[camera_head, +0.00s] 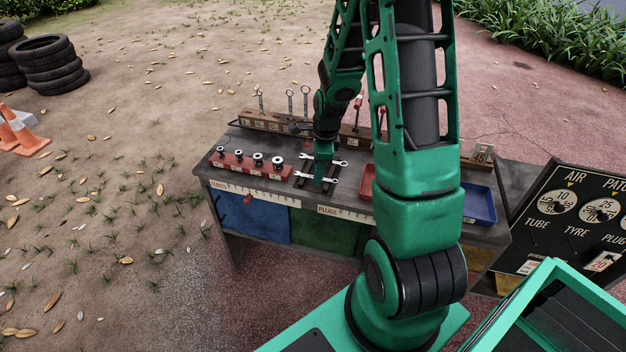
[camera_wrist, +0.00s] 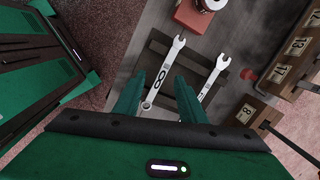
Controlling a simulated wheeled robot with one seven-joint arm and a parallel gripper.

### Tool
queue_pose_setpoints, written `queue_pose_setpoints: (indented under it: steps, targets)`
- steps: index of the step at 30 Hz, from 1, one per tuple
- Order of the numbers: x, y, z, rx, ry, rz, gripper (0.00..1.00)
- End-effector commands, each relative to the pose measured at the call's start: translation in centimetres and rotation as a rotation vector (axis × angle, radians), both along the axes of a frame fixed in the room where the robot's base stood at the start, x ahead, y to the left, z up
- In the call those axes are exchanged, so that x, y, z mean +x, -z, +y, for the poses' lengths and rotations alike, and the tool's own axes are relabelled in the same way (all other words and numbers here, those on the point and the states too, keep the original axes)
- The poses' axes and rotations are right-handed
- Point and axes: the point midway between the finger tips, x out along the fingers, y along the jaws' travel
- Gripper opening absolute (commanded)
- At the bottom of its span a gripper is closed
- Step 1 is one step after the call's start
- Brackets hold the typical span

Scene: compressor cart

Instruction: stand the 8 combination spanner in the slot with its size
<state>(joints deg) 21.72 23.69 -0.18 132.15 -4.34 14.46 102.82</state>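The 8 combination spanner (camera_wrist: 159,78) lies flat on a dark rack on the bench, its mark readable in the wrist view. In the head view it is the nearer spanner (camera_head: 303,175), partly covered by my gripper. My gripper (camera_wrist: 158,88) is open, its two fingers on either side of the 8 spanner's shank; I cannot tell whether they touch it. A second spanner (camera_wrist: 214,78) lies beside it, its mark unclear. The wooden slot block (camera_head: 246,119) stands along the back of the bench. A label 8 (camera_wrist: 247,111) shows on it in the wrist view; its slot is unclear.
Several spanners (camera_head: 290,98) stand upright in the block, left of my arm. Red-based sockets (camera_head: 258,160) sit left of the loose spanners. A red tray (camera_head: 367,182) and a blue tray (camera_head: 480,205) are to the right. My arm hides part of the bench.

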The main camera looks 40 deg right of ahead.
Motion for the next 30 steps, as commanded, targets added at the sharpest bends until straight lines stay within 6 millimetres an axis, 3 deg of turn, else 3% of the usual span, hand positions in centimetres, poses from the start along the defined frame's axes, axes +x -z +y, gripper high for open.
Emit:
queue_pose_setpoints:
  steps: [11, 16, 30]
  targets:
    - [0.20, 1.04, 0.02, -0.001, -0.001, -0.001, 0.37]
    - [0.19, 1.03, 0.03, -0.001, -0.001, -0.001, 0.01]
    - [0.23, 0.89, 0.07, 0.000, -0.002, -0.001, 0.00]
